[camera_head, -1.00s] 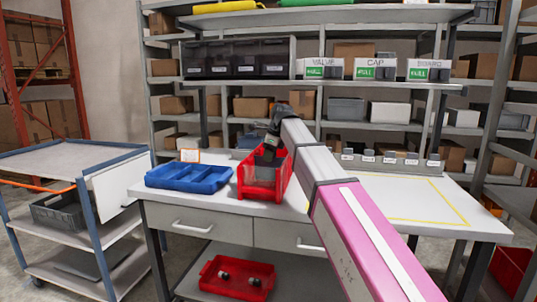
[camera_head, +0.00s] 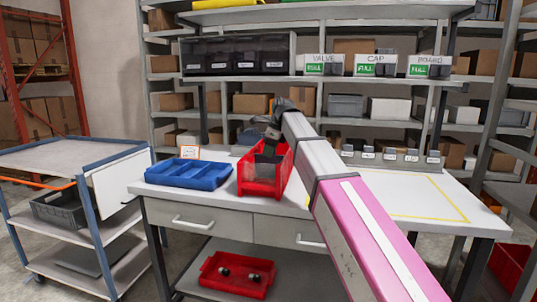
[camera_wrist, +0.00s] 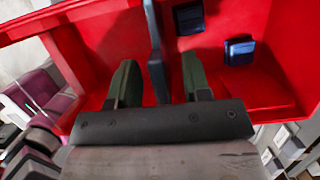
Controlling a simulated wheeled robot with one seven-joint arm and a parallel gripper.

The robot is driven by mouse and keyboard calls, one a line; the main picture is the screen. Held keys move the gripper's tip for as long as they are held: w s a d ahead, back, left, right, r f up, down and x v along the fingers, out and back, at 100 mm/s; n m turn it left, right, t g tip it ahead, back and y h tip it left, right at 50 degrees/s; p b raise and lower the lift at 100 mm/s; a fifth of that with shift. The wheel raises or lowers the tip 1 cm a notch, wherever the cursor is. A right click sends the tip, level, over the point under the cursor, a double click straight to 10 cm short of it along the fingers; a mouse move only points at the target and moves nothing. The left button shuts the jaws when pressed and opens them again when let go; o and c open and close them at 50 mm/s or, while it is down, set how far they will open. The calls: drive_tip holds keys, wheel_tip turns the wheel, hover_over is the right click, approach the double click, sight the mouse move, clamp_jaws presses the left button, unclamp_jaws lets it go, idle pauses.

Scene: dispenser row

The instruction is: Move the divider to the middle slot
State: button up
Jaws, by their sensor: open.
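The red bin (camera_head: 258,188) stands on the workbench, and its inside fills much of the wrist view (camera_wrist: 290,40). The divider (camera_wrist: 152,35) is a thin, dark blue-grey plate seen edge-on in the wrist view, upright inside the bin. My gripper (camera_wrist: 159,62) is open, with one green finger on each side of the divider and a visible gap on both sides. In the head view my gripper (camera_head: 267,152) is over the bin and partly hides its inside. A dark block (camera_wrist: 188,17) and a blue block (camera_wrist: 240,51) are in the bin, right of the divider. The slots are not clearly visible.
A blue compartment tray (camera_head: 188,175) is close left of the bin. A row of small labelled grey holders (camera_head: 390,158) lines the bench's back. A yellow-outlined area (camera_head: 415,198) on the right is clear. A cart (camera_head: 75,165) stands at the left.

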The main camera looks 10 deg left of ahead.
drive_tip(key=v, duration=0.8)
drive_tip(key=shift+d+r, duration=0.1)
drive_tip(key=shift+r, duration=0.2)
drive_tip(key=shift+d+r, duration=0.15)
drive_tip(key=shift+r, duration=0.35)
